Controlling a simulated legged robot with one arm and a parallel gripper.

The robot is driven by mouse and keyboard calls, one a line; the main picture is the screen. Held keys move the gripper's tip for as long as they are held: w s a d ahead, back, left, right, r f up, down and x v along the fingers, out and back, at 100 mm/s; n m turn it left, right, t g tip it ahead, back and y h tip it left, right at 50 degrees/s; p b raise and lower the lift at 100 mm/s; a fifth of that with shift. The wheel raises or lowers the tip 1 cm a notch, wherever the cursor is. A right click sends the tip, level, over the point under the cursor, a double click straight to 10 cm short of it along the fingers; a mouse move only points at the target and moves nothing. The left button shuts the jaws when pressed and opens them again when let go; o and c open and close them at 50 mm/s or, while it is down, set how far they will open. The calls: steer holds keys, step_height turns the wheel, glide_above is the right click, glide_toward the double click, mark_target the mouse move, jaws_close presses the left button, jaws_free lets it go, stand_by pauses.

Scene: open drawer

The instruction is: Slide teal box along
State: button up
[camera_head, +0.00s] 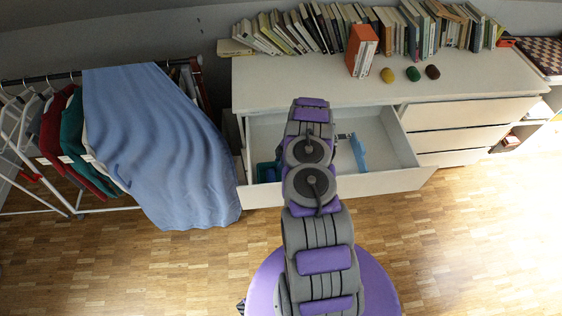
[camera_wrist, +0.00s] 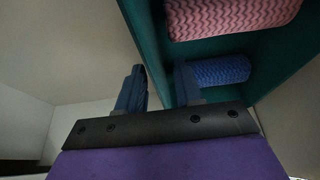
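The teal box (camera_head: 268,172) sits in the left part of the open drawer, partly hidden behind my arm. In the wrist view the teal box (camera_wrist: 240,48) fills the upper right. It holds a pink patterned roll (camera_wrist: 232,14) and a blue patterned one (camera_wrist: 217,71). My gripper (camera_wrist: 161,90) has its two blue fingers apart. The left finger is outside the box's near wall and the right finger is on its inner side. A small gap shows between the left finger and the wall. In the head view my gripper is hidden behind my arm.
The open drawer (camera_head: 392,183) also holds a blue item (camera_head: 357,152) right of my arm. Books, an orange box (camera_head: 362,50) and small coloured stones (camera_head: 413,74) stand on the dresser top (camera_head: 300,82). A clothes rack with a blue cloth (camera_head: 165,140) stands at left.

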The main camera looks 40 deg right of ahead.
steer(key=shift+c, duration=0.2)
jaws_close()
stand_by(0.3)
